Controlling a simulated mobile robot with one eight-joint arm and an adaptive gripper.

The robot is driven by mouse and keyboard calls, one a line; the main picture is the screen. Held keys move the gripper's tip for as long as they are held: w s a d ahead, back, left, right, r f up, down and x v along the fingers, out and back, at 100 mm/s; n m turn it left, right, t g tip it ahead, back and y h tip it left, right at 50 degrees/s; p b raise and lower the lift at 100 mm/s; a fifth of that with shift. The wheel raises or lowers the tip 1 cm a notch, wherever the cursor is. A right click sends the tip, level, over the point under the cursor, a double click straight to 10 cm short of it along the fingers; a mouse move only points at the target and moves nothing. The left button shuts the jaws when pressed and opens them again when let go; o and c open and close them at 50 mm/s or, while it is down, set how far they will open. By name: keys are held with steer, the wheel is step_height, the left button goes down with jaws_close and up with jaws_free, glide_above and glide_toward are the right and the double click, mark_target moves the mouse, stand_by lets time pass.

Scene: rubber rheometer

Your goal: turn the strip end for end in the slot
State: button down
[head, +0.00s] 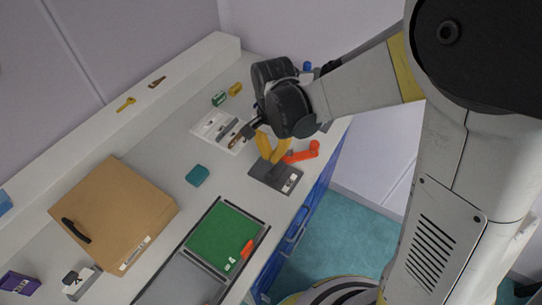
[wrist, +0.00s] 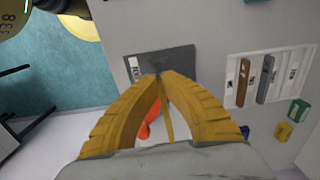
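A dark grey block (head: 268,177) with a pale label lies near the bench's front edge, below my gripper. In the wrist view the block (wrist: 182,60) lies just beyond my fingertips; its slot is hidden there. My gripper (head: 270,158) points down over the block, its yellow fingers drawn together at the tips (wrist: 163,76). A thin yellow strip (wrist: 167,118) stands between the fingers, its far end at the closed tips. I cannot tell whether that end sits in the slot.
A white tray (head: 208,122) with brown and grey strips lies behind left. A red-orange object (head: 304,153) lies close beside the block. A teal piece (head: 197,174), green mat (head: 222,236) and brown box (head: 110,212) lie left and nearer. Small green (head: 219,99) and yellow (head: 235,89) blocks stand behind.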

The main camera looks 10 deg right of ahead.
mark_target(272, 174)
steer(key=shift+w+d, duration=0.1)
stand_by(0.3)
steer(key=shift+f+b, duration=2.35)
steer(key=shift+f, duration=0.4)
steer(key=shift+f+b, duration=0.45)
steer(key=shift+f, duration=0.1)
steer(key=c, duration=1.5)
jaws_free()
steer(key=shift+c, duration=0.2)
step_height(272, 174, up, 12)
